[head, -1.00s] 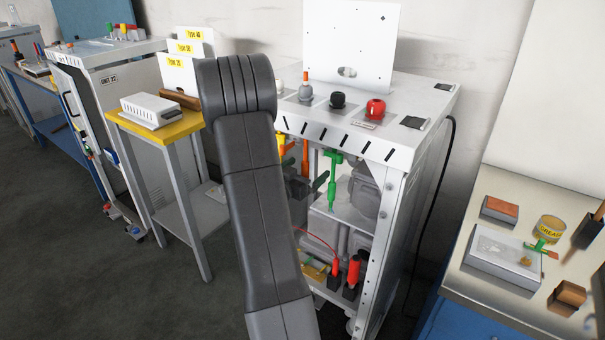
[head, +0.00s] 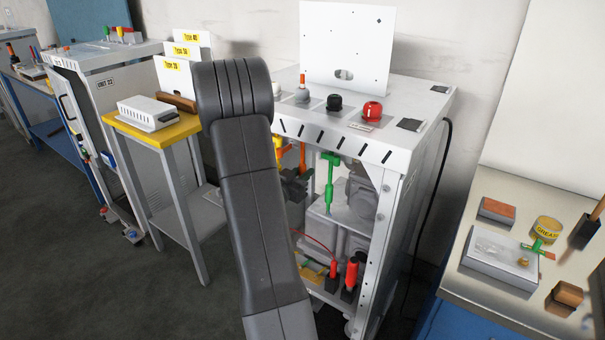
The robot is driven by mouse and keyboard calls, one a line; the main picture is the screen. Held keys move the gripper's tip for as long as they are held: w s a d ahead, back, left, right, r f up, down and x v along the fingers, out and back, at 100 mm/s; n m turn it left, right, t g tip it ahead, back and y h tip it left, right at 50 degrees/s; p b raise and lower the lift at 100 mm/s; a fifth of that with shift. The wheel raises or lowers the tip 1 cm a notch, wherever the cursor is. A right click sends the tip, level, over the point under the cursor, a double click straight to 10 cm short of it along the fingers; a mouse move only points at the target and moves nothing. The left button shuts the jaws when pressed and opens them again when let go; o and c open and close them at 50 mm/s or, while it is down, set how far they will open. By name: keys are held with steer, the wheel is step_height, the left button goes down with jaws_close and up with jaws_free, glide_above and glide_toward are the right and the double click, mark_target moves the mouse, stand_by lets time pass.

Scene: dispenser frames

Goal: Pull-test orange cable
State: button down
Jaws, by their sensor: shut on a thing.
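The orange cable (head: 302,156) hangs under the top of the open-fronted cabinet, left of the green cable with its T-shaped top (head: 329,185). My gripper (head: 297,178) is inside the cabinet, dark and small in view, shut on the lower part of the orange cable. My arm covers the cabinet's left side, so the jaws are partly hidden. A bit of a yellow cable (head: 278,143) shows just beside the arm.
Red plugs (head: 350,275) stand low in the cabinet, with a thin red wire beside them. The cabinet's right post (head: 387,220) bounds the opening. A yellow-topped stand (head: 165,133) is at left. A bench (head: 467,285) with tools is at right.

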steer(key=shift+s+f, duration=0.1)
steer(key=shift+f, duration=0.25)
stand_by(0.7)
steer(key=shift+r, duration=0.15)
stand_by(0.4)
jaws_free()
steer(key=shift+r, duration=0.2)
steer(key=b+v, duration=0.1)
steer(key=v, duration=0.9)
stand_by(0.3)
steer(key=x, duration=1)
steer(key=shift+p, duration=0.35)
